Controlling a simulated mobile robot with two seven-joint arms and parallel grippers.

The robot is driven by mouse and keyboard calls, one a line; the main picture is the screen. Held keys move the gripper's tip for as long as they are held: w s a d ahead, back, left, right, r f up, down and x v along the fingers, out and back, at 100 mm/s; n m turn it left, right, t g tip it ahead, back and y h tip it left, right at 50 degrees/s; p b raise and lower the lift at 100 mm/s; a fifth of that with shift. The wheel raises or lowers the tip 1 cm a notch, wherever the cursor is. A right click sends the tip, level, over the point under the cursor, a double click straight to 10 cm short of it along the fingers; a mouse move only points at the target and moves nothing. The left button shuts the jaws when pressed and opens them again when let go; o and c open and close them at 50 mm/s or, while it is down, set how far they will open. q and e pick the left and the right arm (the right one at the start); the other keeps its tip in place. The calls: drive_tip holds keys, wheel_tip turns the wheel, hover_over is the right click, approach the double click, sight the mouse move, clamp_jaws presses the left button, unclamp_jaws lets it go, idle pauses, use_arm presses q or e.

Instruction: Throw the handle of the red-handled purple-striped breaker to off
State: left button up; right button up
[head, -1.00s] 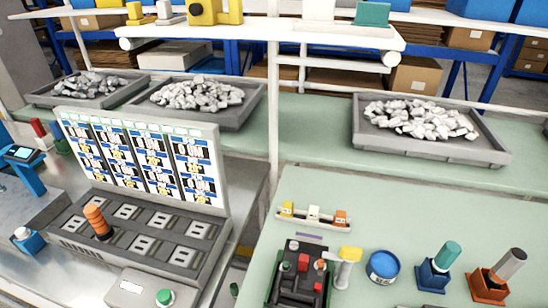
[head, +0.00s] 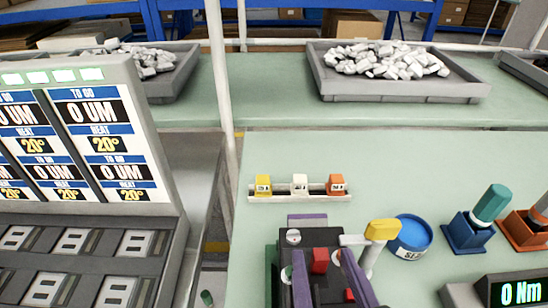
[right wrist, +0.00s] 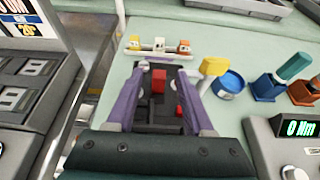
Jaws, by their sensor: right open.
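My right gripper (head: 321,256) has purple fingers and is open over the breaker. In the right wrist view the fingers (right wrist: 162,72) appear on either side of the handle, with gaps. I cannot tell their height or any contact. My left gripper is not in view.
A yellow-topped lever (head: 382,230) stands right of the breaker, by a blue round tin (head: 411,236). A white rail (head: 290,198) with small yellow, white and orange blocks lies behind. A torque readout (head: 518,292) is at right, a display panel (head: 75,130) at left.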

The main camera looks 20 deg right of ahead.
drive_tip(key=shift+x, duration=1.3)
clamp_jaws()
